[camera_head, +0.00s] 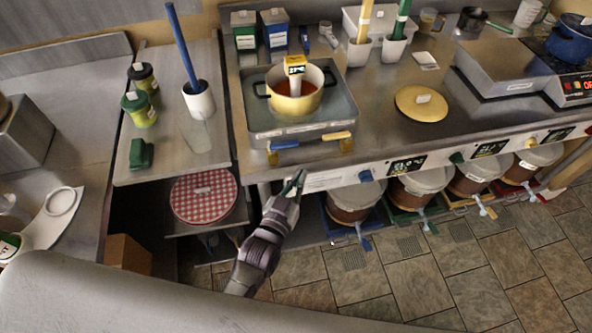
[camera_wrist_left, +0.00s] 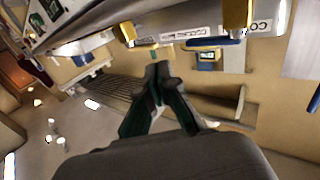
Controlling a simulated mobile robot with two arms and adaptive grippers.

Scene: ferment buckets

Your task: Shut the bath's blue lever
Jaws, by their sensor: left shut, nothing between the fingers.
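The bath (camera_head: 300,112) is a steel tray on the counter, with a pot inside. On its front edge the blue lever (camera_head: 286,144) lies roughly crosswise above the left brass tap (camera_head: 272,157). A yellow lever (camera_head: 337,136) lies likewise by the right brass tap (camera_head: 346,145). My left gripper (camera_head: 298,180) is below and slightly right of the blue lever, in front of the counter's edge, apart from it. Its fingers are shut and empty, tips together in the left wrist view (camera_wrist_left: 159,72). I cannot make out the blue lever for certain there. My right gripper is out of view.
The pot (camera_head: 294,107) holds red liquid and a yellow-topped device. A labelled panel (camera_head: 340,178) runs along the counter front, with lidded buckets (camera_head: 353,205) on coloured stands below. A checkered round lid (camera_head: 203,196) lies on a lower shelf at left. Tiled floor is open in front.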

